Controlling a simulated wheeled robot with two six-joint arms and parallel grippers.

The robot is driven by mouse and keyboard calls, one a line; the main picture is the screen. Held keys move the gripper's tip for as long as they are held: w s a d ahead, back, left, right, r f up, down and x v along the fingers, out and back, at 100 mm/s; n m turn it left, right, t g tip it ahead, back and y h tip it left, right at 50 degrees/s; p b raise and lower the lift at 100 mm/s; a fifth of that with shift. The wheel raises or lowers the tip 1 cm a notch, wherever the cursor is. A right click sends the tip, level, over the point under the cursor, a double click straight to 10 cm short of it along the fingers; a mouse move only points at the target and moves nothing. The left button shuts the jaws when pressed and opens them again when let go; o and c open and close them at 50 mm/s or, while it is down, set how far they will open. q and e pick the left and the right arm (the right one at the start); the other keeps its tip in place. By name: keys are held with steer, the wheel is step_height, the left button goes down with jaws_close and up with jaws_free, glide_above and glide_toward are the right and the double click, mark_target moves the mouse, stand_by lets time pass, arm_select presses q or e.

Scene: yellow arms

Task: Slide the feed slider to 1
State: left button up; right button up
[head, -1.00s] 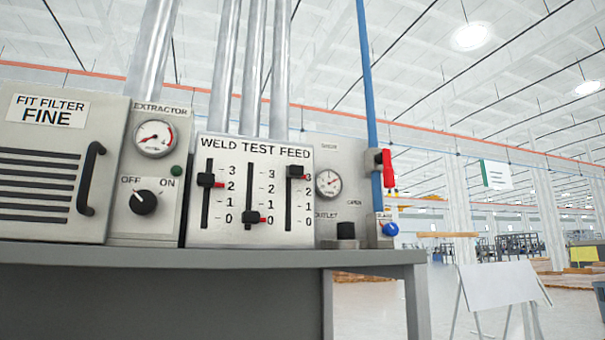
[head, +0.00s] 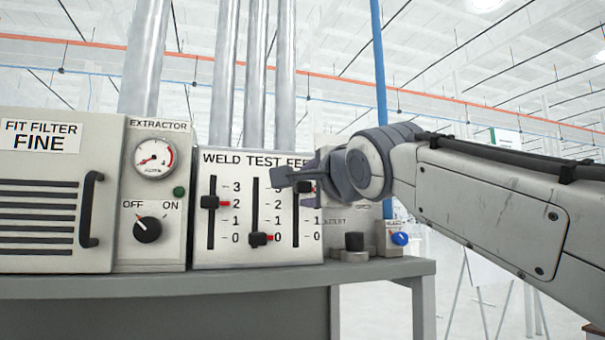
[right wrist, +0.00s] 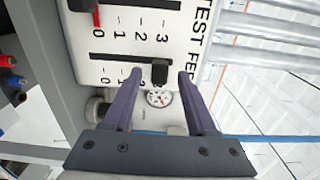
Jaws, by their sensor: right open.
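The feed slider is the rightmost of three on the white WELD TEST FEED panel (head: 228,255). Its black knob (head: 307,187) with a red pointer is partly covered by my right gripper in the head view. In the right wrist view the knob (right wrist: 159,71) sits near the 3 end of its slot, with the 0 end to the left. My right gripper (head: 290,186) is open, its fingers on either side of the knob along the slot. Small gaps show between knob and fingers. My left gripper is not in view.
The weld knob (head: 210,202) stands near 2 and the test knob (head: 259,239) near 0. A gauge (right wrist: 159,98) shows beyond the fingers. A black outlet knob (head: 354,241) and a blue knob (head: 400,239) stand right of the panel, above the bench edge (head: 200,285).

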mark_target(304, 187)
steer(key=shift+p+x, duration=0.65)
steer(key=shift+x, duration=1.1)
steer(key=shift+f, duration=0.1)
jaws_close()
